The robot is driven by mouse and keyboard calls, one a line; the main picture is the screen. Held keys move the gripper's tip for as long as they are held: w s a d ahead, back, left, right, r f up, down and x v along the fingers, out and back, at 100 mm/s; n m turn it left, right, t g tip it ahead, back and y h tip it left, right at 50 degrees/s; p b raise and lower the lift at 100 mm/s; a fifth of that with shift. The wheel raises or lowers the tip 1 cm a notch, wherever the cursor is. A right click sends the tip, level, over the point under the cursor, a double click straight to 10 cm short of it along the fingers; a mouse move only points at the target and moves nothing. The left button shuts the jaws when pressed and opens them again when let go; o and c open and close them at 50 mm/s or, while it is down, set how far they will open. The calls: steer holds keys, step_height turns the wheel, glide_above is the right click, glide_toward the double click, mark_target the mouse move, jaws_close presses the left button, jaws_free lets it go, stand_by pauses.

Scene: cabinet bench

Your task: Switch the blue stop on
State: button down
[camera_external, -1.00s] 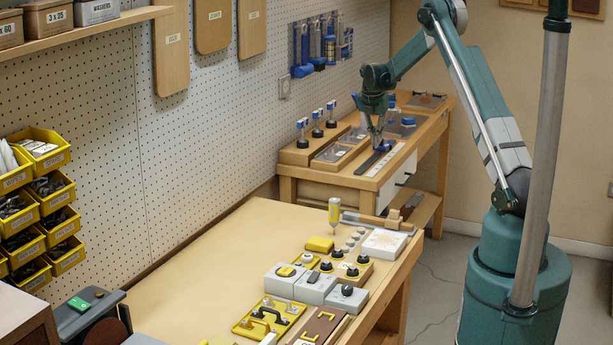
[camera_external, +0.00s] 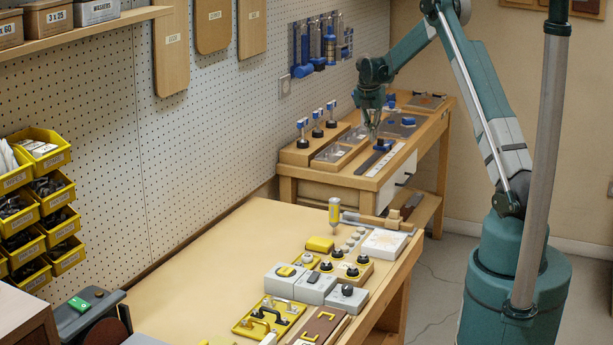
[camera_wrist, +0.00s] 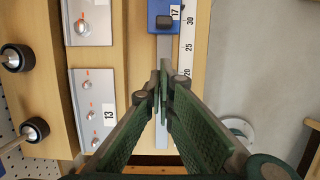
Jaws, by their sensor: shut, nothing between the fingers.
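The blue stop (camera_wrist: 165,17) sits on a grey metal rail (camera_wrist: 163,50) at the top of the wrist view. It has a small dark raised piece on its face and a white label reading 17. In the external view the blue stop (camera_external: 383,146) is on the far bench, close to my gripper (camera_external: 373,139). In the wrist view my gripper (camera_wrist: 162,82) is shut and empty. Its fingertips appear over the rail, below the stop in the picture and apart from it. Their height above the rail is hard to tell.
A white number scale (camera_wrist: 187,50) runs along the rail's right side. Metal plates with small orange-marked switches (camera_wrist: 88,105) lie to the left, beside dark round knobs (camera_wrist: 32,129). The near bench (camera_external: 215,265) holds yellow and grey fixtures at its right side.

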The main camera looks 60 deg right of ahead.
steer(key=v, duration=0.6)
steer(key=shift+w+a+r, duration=0.1)
steer(key=shift+a+r, duration=0.1)
steer(key=shift+r, duration=0.05)
stand_by(0.5)
